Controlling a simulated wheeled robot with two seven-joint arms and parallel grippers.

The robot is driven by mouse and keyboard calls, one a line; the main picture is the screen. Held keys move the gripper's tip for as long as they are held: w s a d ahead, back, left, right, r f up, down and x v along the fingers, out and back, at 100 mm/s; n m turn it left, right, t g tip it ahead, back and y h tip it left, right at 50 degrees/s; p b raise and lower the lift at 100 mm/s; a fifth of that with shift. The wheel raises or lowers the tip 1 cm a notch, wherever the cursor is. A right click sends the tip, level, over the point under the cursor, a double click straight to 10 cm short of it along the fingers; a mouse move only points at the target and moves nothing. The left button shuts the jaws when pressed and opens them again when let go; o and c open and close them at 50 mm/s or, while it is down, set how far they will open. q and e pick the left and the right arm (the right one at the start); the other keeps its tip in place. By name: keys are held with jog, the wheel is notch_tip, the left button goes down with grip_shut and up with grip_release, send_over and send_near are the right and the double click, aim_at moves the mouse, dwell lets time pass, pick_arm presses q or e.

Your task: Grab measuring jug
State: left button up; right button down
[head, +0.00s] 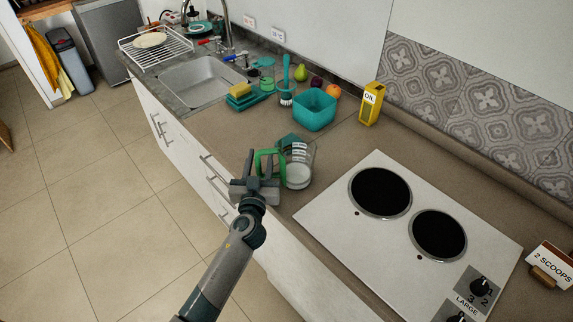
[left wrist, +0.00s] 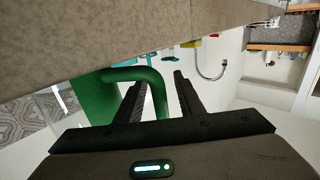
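The measuring jug (head: 299,175) stands upright on the brown counter, left of the hob. It has a clear body with white markings, a pale lower part and a green handle on its left side. My left gripper (head: 261,172) is at the handle. In the left wrist view, the green handle (left wrist: 150,76) curves over and one part of it comes down between the two spread fingers of my left gripper (left wrist: 160,84). A gap shows between the handle and the right-hand finger. Whether the other finger touches the handle is unclear. My right gripper is not in view.
The hob (head: 410,215) lies right of the jug. Behind the jug are a teal bowl (head: 314,112), a yellow oil container (head: 371,104) and fruit. A sink (head: 203,83) and dish rack (head: 150,50) are farther left. The counter's front edge runs beside the jug.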

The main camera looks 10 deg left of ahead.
pick_arm(q)
grip_shut()
